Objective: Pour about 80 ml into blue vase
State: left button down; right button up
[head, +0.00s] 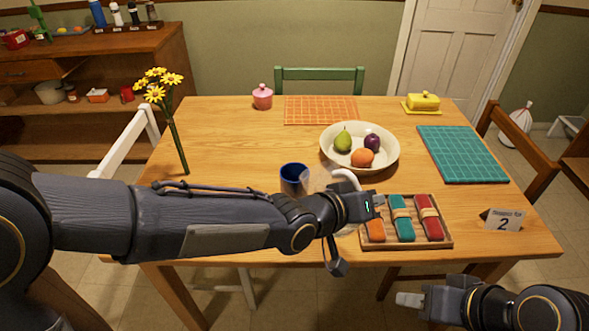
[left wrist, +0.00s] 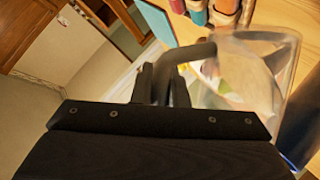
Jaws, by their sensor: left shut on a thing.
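The blue vase (head: 294,178) stands on the table, its lower part hidden behind my left arm. A dark blue surface at the right edge of the left wrist view (left wrist: 308,125) appears to be it. My left gripper (head: 366,204) is shut on the handle of a clear pitcher (head: 319,181), just right of the vase. The pitcher's see-through body (left wrist: 255,75) and grey handle show in the left wrist view. Its liquid level and tilt are hard to tell. My right gripper (head: 411,299) is low in front of the table; its finger opening cannot be made out.
A fruit bowl (head: 388,163) stands behind the pitcher. A wooden tray (head: 448,234) with rolled cloths lies to the right, near a number card (head: 503,220). Bare table lies between flowers and vase.

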pick_arm(q)
jog(key=w+a+r+n+g+h+p, duration=0.1)
jog(key=r+p, duration=0.7)
jog(key=p, duration=0.9)
jog(key=w+a+n+h, duration=0.1)
jog(key=w+n+h, duration=0.1)
jog(key=n, duration=0.1)
jog(key=shift+a+r+g+p, duration=0.2)
jog(key=shift+a+g+p, duration=0.15)
jog(key=shift+a+g, duration=0.05)
jog(key=shift+w+a+r+n+p, duration=0.45)
jog(key=shift+w+a+n+p, duration=0.05)
jog(key=shift+p, duration=0.9)
